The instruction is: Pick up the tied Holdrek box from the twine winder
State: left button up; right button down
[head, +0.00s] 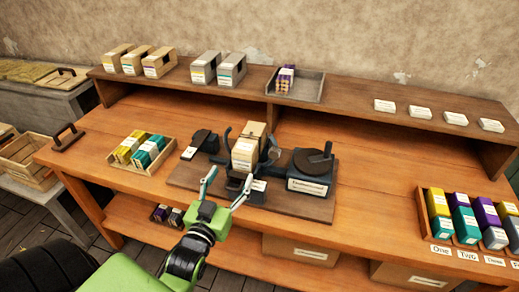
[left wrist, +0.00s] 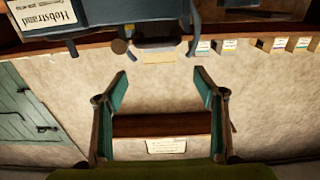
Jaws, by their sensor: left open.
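A tan box (head: 244,154) with a white label stands upright in the dark twine winder (head: 292,203), between its uprights in the middle of the bench. Its label is too small to read, and I cannot make out the twine clearly. My left gripper (head: 229,181) is open and empty, in front of the winder and just below the box in the picture. In the left wrist view the gripper (left wrist: 160,76) has its two fingers spread with nothing between them. My right gripper is not in view.
A round dark drum (head: 315,161) sits at the winder's right. A tray of yellow and teal boxes (head: 142,155) is to the left; colored boxes (head: 468,218) stand at the right. The back shelf (head: 350,100) holds more boxes. Bare bench lies between winder and right-hand boxes.

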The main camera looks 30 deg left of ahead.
aim_at(241, 157)
pick_arm(q)
jog(key=p+x, duration=0.1)
jog(key=x, duration=0.6)
jog(key=shift+w, duration=0.25)
jog(key=shift+w+a+p, duration=0.15)
jog(key=shift+w+p, duration=0.25)
jog(key=shift+f+p+x, duration=0.15)
jog(key=shift+p+x, duration=0.15)
jog(key=shift+x, duration=0.85)
jog(key=shift+f+p+x, duration=0.1)
jog(key=shift+p+x, duration=0.2)
jog(key=shift+x, duration=0.8)
jog(key=c, duration=1.2)
jog(key=shift+r, duration=0.1)
jog(key=shift+c, duration=0.2)
